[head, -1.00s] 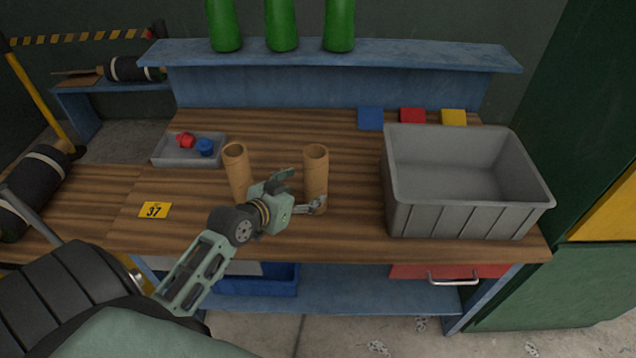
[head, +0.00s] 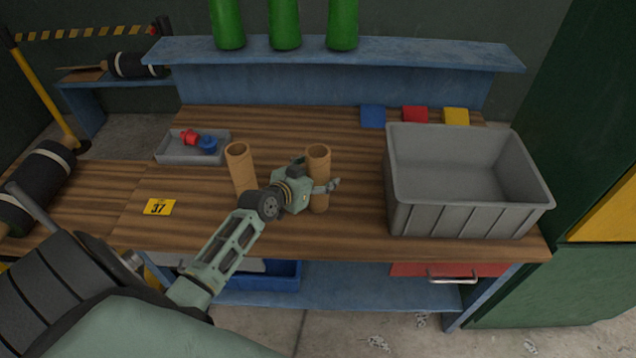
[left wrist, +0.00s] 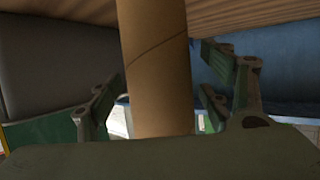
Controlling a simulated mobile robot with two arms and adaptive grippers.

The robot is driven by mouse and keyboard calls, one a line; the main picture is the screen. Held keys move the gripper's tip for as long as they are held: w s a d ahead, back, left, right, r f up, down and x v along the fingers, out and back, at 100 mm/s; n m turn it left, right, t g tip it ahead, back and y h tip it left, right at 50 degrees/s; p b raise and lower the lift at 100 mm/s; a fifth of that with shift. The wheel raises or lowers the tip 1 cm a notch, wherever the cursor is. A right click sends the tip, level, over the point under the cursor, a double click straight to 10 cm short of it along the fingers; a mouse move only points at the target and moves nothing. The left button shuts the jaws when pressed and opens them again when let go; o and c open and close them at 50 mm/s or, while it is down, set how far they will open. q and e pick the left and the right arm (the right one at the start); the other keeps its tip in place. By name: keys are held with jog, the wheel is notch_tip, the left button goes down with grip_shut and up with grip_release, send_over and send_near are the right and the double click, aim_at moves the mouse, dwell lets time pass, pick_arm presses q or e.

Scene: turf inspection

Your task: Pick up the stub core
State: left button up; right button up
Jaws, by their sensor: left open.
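Two upright brown cardboard cores stand on the wooden bench (head: 350,228): a left core (head: 240,165) and a right core (head: 318,157). I cannot tell by label which is the stub core. My left gripper (head: 321,186) is at the right core, its fingers open to either side of it. In the left wrist view, the right core (left wrist: 157,65) runs between the spread fingers, with gaps visible on both sides. The gripper hides part of the core's middle in the head view. My right gripper is not in view.
A large empty grey bin (head: 440,215) stands to the right. A small grey tray (head: 172,157) holds red and blue pieces at back left. A yellow "37" card (head: 159,207) lies at front left. Green cylinders (head: 284,25) stand on the blue shelf (head: 430,56).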

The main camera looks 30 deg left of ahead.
pick_arm(q)
jog(key=shift+c, duration=0.2)
jog(key=c, duration=1.3)
jog(key=shift+c, duration=0.6)
jog(key=shift+r, duration=0.15)
